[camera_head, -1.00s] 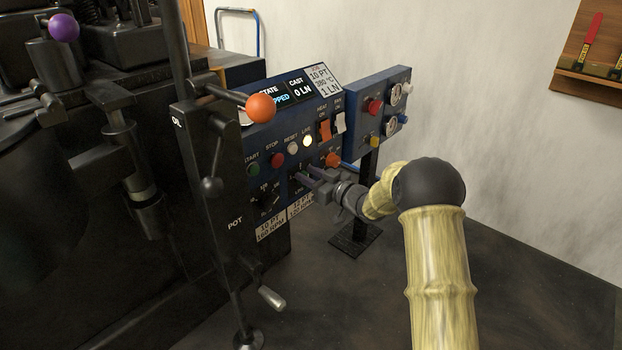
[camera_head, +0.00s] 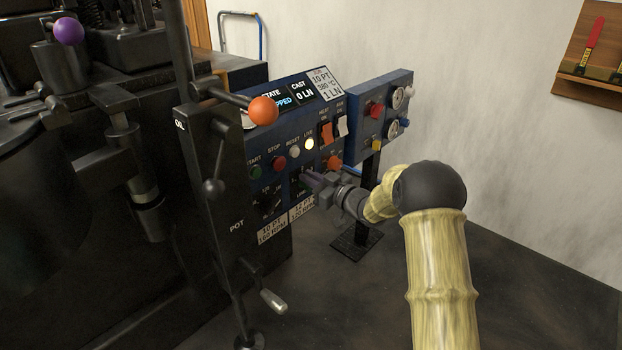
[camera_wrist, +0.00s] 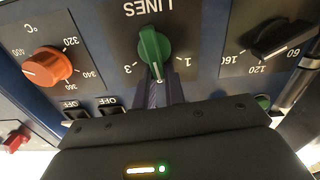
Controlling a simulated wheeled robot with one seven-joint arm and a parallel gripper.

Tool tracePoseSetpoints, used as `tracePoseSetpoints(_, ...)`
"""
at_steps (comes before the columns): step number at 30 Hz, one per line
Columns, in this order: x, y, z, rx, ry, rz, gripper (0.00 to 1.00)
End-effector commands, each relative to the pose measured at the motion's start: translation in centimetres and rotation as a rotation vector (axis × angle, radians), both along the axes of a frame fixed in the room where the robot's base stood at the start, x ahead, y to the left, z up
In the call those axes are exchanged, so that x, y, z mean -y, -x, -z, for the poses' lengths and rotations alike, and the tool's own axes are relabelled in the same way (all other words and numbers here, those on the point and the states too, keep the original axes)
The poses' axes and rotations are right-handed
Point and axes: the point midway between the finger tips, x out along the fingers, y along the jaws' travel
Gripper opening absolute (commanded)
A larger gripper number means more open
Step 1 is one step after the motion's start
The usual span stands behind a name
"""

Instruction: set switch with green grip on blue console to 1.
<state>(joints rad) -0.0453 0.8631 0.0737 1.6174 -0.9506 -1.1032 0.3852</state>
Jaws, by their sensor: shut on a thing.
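The blue console (camera_head: 258,141) stands left of my arm in the head view. In the wrist view, which shows the panel upside down, the switch with the green grip (camera_wrist: 152,46) sits beside the word LINES. A 3 shows to its left and a 1 to its right; the mark between them is hidden by my fingers. The white pointer line on the grip points down in the picture, between 3 and 1. My gripper (camera_wrist: 156,90) is shut on the end of the green grip. In the head view my gripper (camera_head: 315,181) reaches the panel and mostly covers the switch.
An orange temperature knob (camera_wrist: 46,67) and a black speed knob (camera_wrist: 272,42) flank the switch. Two OFF rockers lie below the orange knob in the wrist view. An orange ball lever (camera_head: 263,110) stands in front of the console. A smaller blue gauge box (camera_head: 378,97) stands behind right.

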Motion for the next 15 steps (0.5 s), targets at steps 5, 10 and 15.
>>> tracePoseSetpoints(5, 0.01, 0.35, 0.84, 0.075, 0.078, 0.001, 0.0)
tracePoseSetpoints(10, -0.24, 0.63, 1.08, 0.188, 0.167, 0.001, 0.0)
tracePoseSetpoints(15, -0.47, 0.92, 1.37, 0.314, 0.267, 0.0, 0.0)
